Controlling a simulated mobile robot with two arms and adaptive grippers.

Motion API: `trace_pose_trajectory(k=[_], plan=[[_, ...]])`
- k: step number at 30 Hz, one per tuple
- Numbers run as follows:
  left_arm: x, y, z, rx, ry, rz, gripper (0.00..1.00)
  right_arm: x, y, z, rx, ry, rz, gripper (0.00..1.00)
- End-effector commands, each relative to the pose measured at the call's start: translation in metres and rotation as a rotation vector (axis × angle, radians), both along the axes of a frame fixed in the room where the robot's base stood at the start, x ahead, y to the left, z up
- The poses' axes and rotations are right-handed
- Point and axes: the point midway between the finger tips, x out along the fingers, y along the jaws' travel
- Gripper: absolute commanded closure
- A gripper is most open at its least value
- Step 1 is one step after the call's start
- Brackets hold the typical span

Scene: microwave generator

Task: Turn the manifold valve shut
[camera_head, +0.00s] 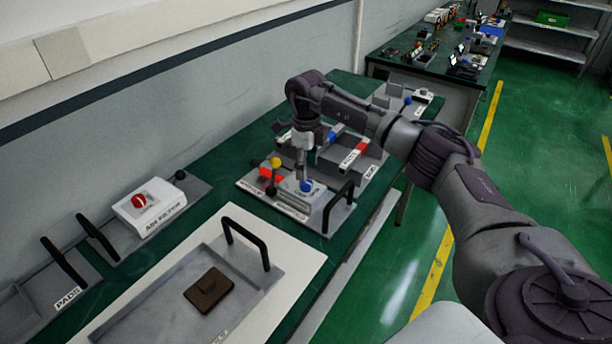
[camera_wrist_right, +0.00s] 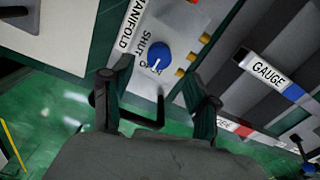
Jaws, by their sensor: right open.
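The manifold valve is a round blue knob (camera_head: 306,185) on a pale block in the head view. In the right wrist view the blue knob (camera_wrist_right: 159,54) has a white pointer mark and sits beside the printed words SHUT and MANIFOLD; the other word is partly covered. My right gripper (camera_head: 303,163) points down just above the knob. In the right wrist view its two fingers (camera_wrist_right: 158,88) are apart with nothing between them, and the knob shows beyond the gap. Contact with the knob cannot be seen. My left gripper is not in view.
A black handle (camera_head: 338,208) stands close beside the knob. A yellow ball (camera_head: 275,162) on a post is to its left. Trays with red and blue labelled parts lie behind. An air filter box (camera_head: 150,206) and a tray with a brown block (camera_head: 209,291) are nearer.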

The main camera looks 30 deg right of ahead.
Motion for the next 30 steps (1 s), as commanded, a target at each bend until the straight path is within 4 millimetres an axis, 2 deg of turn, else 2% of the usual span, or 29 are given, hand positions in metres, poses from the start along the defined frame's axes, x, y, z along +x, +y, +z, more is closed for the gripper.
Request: trace_pose_trajectory(k=[3,9,21,30], plan=[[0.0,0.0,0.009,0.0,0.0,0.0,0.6,-0.001,0.001,-0.021,0.001,0.004,0.001,0.4],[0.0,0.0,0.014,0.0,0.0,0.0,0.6,0.0,0.001,-0.046,0.001,0.002,0.001,0.4],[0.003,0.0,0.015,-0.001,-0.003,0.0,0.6,0.0,0.001,-0.053,0.002,-0.001,0.002,0.42],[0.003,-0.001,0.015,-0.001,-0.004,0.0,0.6,0.0,0.001,-0.053,0.002,-0.001,0.002,0.92]])
